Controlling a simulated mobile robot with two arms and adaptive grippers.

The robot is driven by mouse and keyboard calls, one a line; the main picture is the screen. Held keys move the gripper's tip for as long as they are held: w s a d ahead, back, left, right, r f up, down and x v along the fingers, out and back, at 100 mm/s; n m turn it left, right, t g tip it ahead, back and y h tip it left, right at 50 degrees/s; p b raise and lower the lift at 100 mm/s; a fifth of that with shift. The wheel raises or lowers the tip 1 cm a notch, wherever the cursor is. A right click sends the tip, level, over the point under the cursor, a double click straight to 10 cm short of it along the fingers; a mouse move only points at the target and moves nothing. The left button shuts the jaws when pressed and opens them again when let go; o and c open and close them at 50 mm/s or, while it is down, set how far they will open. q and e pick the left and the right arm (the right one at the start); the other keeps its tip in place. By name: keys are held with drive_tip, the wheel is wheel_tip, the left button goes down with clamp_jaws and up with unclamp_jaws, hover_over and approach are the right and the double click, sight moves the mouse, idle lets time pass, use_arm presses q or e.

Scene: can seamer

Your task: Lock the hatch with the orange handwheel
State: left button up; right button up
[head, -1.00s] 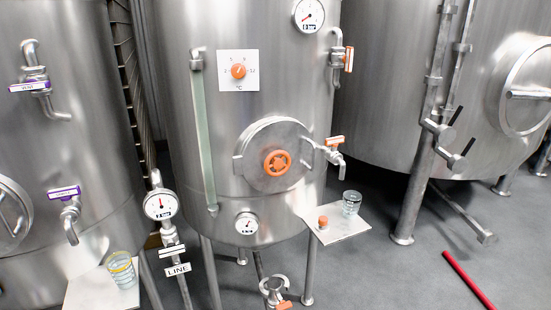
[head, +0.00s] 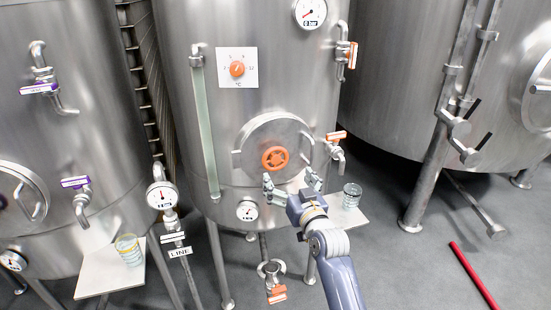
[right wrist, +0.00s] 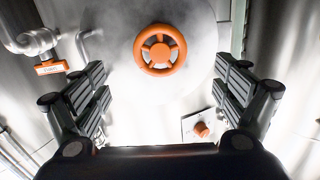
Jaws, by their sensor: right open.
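The orange handwheel (head: 275,158) sits at the middle of a round steel hatch (head: 258,138) on the front of the centre tank. The hatch lies flat against the tank. In the right wrist view the handwheel (right wrist: 160,50) shows as a spoked orange ring ahead of the fingers, above the middle. My right gripper (head: 290,185) is open and empty, just below and in front of the handwheel, apart from it. In the right wrist view its fingers (right wrist: 162,95) stand wide to either side. My left gripper is not in view.
An orange-handled tap (head: 336,140) is right of the hatch, with a glass (head: 352,194) on a small shelf below it. A round gauge (head: 247,210) is lower left of the hatch. A sight tube (head: 205,125) runs down the tank's left. A red bar (head: 473,275) lies on the floor.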

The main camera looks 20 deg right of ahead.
sight(276, 161)
drive_tip(key=w+p, duration=0.2)
drive_tip(key=w, duration=0.6)
drive_tip(key=shift+w+a, duration=0.2)
drive_tip(key=shift+w, duration=0.9)
drive_tip(key=c, duration=1.1)
